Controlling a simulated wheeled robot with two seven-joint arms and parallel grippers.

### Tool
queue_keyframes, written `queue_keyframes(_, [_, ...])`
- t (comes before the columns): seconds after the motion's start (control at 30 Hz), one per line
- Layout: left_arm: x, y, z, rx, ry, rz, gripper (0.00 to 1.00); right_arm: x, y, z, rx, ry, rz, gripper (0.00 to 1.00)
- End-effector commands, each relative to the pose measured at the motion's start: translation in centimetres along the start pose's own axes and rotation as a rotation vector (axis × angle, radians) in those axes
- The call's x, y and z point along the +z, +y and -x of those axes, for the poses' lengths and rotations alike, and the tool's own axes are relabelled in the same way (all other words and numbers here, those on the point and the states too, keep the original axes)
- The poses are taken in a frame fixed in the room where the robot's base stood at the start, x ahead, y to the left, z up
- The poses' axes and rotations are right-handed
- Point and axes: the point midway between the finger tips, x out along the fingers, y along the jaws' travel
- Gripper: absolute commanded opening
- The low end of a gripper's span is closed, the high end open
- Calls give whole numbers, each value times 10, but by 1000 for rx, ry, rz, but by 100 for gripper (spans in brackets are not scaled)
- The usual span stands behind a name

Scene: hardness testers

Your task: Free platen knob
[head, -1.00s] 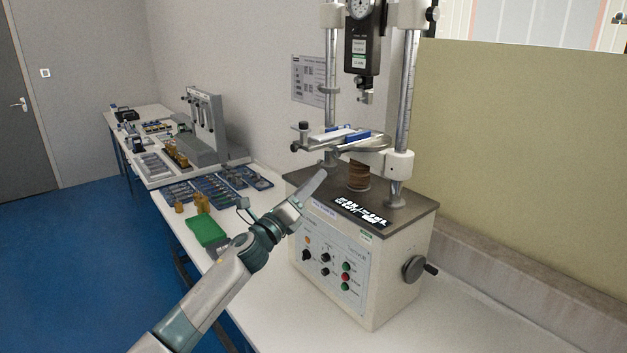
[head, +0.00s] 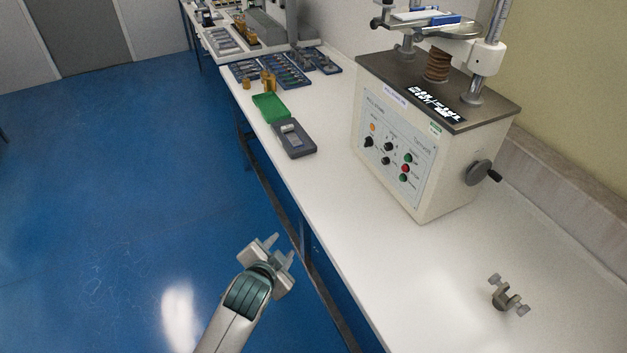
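The tester (head: 405,165) stands on the white bench with its control panel facing left. Its round platen (head: 470,27) is at the top edge of the view, on a brown threaded screw, with white and blue pieces lying on it. A small black knob (head: 376,22) sits at the left end of the platen's arm; part of that area is cut off by the frame. My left gripper (head: 281,248) is low, left of the bench's front edge, far from the platen. Its two fingers are apart with nothing between them. My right gripper is not in view.
A small metal clamp (head: 507,295) lies on the bench at the right. A grey device (head: 293,138), a green tray (head: 270,107) and blue tool trays (head: 285,68) lie left of the tester. A crank handle (head: 482,173) sticks out from its right side.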

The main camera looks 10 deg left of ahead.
Motion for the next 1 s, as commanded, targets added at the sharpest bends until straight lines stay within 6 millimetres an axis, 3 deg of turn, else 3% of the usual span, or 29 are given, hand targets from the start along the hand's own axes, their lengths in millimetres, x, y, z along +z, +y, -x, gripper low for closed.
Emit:
queue_keyframes(0.03, [28, 14, 18, 39, -58, 69, 38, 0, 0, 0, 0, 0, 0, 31])
queue_keyframes(0.2, [88, 44, 65, 124, -208, 239, 38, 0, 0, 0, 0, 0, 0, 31])
queue_keyframes(0.6, [170, 93, 136, 227, -441, 452, 38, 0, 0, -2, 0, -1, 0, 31])
queue_keyframes(0.8, [217, 127, 156, 271, -566, 541, 38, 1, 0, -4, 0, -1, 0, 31])
queue_keyframes(1.0, [254, 159, 145, 293, -630, 577, 38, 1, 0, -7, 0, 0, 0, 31])
